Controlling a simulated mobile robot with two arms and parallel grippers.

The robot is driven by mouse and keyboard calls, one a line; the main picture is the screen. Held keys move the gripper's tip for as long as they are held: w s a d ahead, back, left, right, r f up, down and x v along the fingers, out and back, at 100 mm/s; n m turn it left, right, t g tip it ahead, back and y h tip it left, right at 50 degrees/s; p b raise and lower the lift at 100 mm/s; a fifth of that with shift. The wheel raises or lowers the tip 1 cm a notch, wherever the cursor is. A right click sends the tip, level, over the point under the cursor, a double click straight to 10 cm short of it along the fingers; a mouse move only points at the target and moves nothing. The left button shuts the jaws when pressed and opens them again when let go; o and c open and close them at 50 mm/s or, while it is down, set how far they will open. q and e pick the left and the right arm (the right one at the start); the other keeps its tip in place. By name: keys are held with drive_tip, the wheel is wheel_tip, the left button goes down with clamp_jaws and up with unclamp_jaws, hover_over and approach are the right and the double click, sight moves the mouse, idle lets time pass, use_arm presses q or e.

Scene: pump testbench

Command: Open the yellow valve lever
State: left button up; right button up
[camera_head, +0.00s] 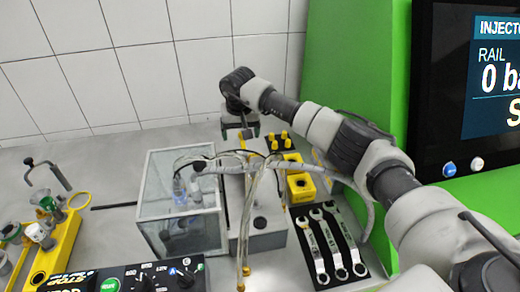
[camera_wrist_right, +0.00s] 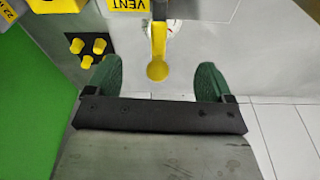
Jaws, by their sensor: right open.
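The yellow valve lever (camera_wrist_right: 158,52) shows in the right wrist view, hanging down with a round end below a yellow "VENT" label (camera_wrist_right: 127,5). My right gripper (camera_wrist_right: 157,78) is open, with one green finger on each side of the lever's round end. Gaps show between the lever and both fingers. In the head view my right gripper (camera_head: 240,122) is small and points down behind the grey test block. My left gripper is not in view.
A glass box (camera_head: 182,205) stands left of the grey block (camera_head: 268,238), with hoses above them. Yellow plugs (camera_head: 279,141), a yellow holder (camera_head: 300,187) and a black wrench tray (camera_head: 330,206) lie to the right. A green cabinet (camera_head: 365,60) stands behind my right arm.

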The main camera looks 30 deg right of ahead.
drive_tip(key=shift+r, duration=0.15)
drive_tip(key=shift+r+p, duration=1.5)
drive_tip(key=shift+r, duration=1.35)
